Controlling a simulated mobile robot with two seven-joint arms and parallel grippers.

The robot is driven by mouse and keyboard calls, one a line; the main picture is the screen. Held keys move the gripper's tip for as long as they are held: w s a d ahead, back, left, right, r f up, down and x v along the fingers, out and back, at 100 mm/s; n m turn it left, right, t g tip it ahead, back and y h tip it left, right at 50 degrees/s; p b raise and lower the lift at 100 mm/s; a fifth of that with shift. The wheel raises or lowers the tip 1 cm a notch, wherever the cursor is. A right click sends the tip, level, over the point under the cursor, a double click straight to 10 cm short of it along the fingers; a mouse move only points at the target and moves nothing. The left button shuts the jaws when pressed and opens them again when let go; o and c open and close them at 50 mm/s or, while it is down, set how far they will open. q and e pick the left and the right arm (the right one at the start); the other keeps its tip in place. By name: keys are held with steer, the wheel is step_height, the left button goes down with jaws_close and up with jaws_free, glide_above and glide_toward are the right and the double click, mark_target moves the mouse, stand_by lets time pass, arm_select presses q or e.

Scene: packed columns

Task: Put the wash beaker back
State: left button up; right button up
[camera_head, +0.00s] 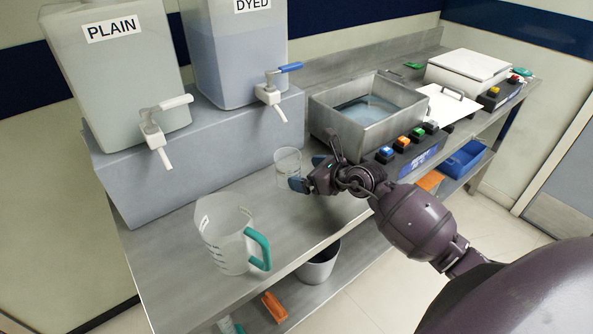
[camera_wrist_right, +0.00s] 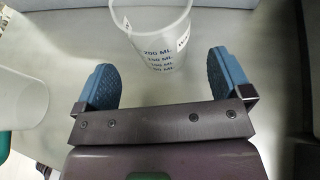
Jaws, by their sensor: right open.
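The wash beaker (camera_head: 288,164) is a small clear cup standing upright on the steel bench, in front of the grey step under the tanks. In the right wrist view the beaker (camera_wrist_right: 160,38) shows printed volume marks and a partly seen label. My right gripper (camera_head: 304,179) is beside the beaker, low over the bench. In its wrist view the gripper (camera_wrist_right: 162,74) is open, its blue fingers apart and empty, with the beaker just beyond the tips. Whether a finger touches it I cannot tell. My left gripper is not in view.
A large jug (camera_head: 225,235) with a teal handle stands at the front left of the bench. The PLAIN tank (camera_head: 115,85) and DYED tank (camera_head: 235,60) have taps over the bench. A steel basin (camera_head: 368,137) and button panel (camera_head: 408,150) are right. A bin (camera_head: 320,265) sits below.

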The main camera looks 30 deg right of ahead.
steer(key=v, duration=0.6)
steer(key=shift+s+d+r, duration=0.15)
steer(key=shift+s, duration=0.15)
